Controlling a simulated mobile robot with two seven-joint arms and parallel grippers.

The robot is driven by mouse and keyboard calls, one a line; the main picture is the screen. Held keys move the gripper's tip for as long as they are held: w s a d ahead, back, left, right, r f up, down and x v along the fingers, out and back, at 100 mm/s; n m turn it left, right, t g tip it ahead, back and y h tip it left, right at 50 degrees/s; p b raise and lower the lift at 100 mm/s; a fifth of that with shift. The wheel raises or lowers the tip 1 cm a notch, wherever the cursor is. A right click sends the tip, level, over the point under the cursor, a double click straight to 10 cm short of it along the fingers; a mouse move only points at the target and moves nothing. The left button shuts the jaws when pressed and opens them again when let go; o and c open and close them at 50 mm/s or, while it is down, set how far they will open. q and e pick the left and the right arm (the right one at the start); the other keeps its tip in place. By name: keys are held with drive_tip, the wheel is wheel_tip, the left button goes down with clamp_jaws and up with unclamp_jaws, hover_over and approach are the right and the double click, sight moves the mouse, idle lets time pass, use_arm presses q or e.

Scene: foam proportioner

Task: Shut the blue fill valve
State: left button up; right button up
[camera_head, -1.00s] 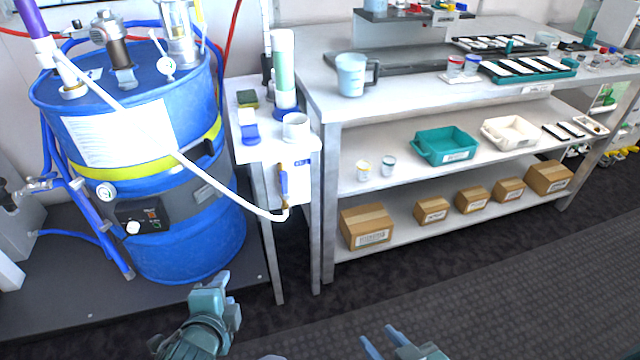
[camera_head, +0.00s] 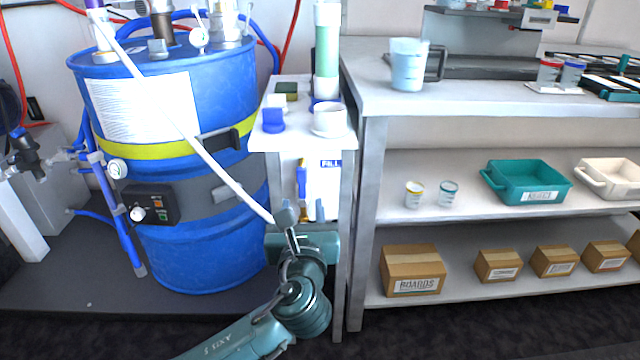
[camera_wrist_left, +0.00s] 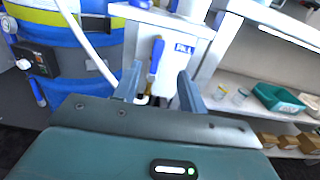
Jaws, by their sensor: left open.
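The blue fill valve (camera_head: 301,182) has a blue lever handle on a brass body. It is on the front of the small white stand, beside a "FILL" label (camera_head: 331,163). The lever looks near upright. In the left wrist view the valve handle (camera_wrist_left: 156,58) shows between and beyond my two fingers. My left gripper (camera_head: 303,212) is open and empty, just below and in front of the valve; it also shows in the left wrist view (camera_wrist_left: 157,88). I cannot tell that it touches the valve. The white hose (camera_head: 200,150) runs down to the valve, its lower end hidden behind the gripper. My right gripper is out of view.
A blue drum (camera_head: 215,85) with a control box (camera_head: 150,204) stands left of the stand (camera_head: 290,140). A grey shelf bench (camera_head: 368,215) with bins and boxes stands close on the right. A white cup (camera_head: 330,121) sits on the stand's top.

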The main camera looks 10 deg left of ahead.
sight(302, 174)
use_arm(q)
drive_tip(key=b+x, duration=0.3)
drive_tip(key=x, duration=0.9)
drive_tip(key=shift+a, duration=0.1)
drive_tip(key=shift+w+a+b, duration=0.1)
drive_tip(key=shift+w+b, duration=0.2)
drive_tip(key=shift+w, duration=0.15)
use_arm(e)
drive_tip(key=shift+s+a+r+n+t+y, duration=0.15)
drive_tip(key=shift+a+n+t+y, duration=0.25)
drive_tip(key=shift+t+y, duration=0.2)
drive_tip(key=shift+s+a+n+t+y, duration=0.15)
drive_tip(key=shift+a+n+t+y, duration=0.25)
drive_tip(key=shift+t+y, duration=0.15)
use_arm(q)
clamp_jaws()
